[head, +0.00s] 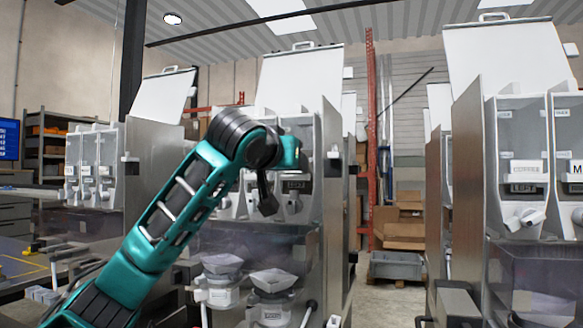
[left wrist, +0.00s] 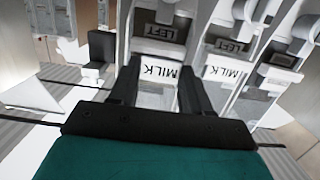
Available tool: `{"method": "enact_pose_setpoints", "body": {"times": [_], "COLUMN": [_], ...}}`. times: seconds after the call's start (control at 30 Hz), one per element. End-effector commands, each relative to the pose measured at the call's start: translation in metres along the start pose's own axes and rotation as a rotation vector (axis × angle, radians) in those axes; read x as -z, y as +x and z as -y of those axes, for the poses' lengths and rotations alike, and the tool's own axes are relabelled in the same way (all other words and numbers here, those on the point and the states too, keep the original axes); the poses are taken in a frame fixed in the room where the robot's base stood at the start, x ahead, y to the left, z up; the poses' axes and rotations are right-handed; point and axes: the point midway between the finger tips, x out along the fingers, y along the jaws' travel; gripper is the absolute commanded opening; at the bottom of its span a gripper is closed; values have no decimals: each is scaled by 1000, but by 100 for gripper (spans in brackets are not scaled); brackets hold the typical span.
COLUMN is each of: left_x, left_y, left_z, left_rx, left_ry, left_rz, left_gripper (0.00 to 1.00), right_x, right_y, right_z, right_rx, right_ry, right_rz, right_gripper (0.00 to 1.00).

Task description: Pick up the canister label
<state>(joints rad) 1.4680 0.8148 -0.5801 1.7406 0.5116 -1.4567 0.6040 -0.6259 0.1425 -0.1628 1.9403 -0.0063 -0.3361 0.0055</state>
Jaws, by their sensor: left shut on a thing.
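My left gripper (head: 267,207) is at the front of the middle dispenser (head: 300,125) in the head view. In the left wrist view, which is upside down, the left gripper (left wrist: 157,66) has one finger on each side of a white label (left wrist: 160,73) reading MILK and is shut on it. The label is close to the canister front, below a dark plate marked LEFT in that picture; I cannot tell whether it still touches its holder. A second MILK label (left wrist: 225,73) is on the neighbouring canister. My right gripper is in neither view.
Another dispenser (head: 527,140) stands at the right, with a white label (head: 525,170) on its canister. A third dispenser (head: 150,150) stands at the left. Pale cups (head: 272,281) sit below the middle canisters. Cardboard boxes and a grey crate (head: 396,266) are behind, in the gap.

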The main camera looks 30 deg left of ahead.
Motion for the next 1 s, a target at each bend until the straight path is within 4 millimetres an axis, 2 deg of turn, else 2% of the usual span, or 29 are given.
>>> {"method": "enact_pose_setpoints", "body": {"times": [0.13, 0.37, 0.53, 0.67, 1.0], "left_x": [0, 3, 17, 37, 108], "left_y": [0, 0, -3, -6, -17], "left_z": [0, 0, 0, 0, -1], "left_rx": [0, 0, -1, -2, -3], "left_ry": [0, -1, -2, -4, -3], "left_rz": [0, -1, -3, -3, -3], "left_gripper": [15, 15, 15, 15, 15], "right_x": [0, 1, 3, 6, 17], "right_y": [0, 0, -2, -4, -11], "right_z": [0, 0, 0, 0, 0], "right_rx": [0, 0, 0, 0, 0], "right_ry": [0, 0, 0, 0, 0], "right_rz": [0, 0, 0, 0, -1], "right_gripper": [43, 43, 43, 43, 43]}}
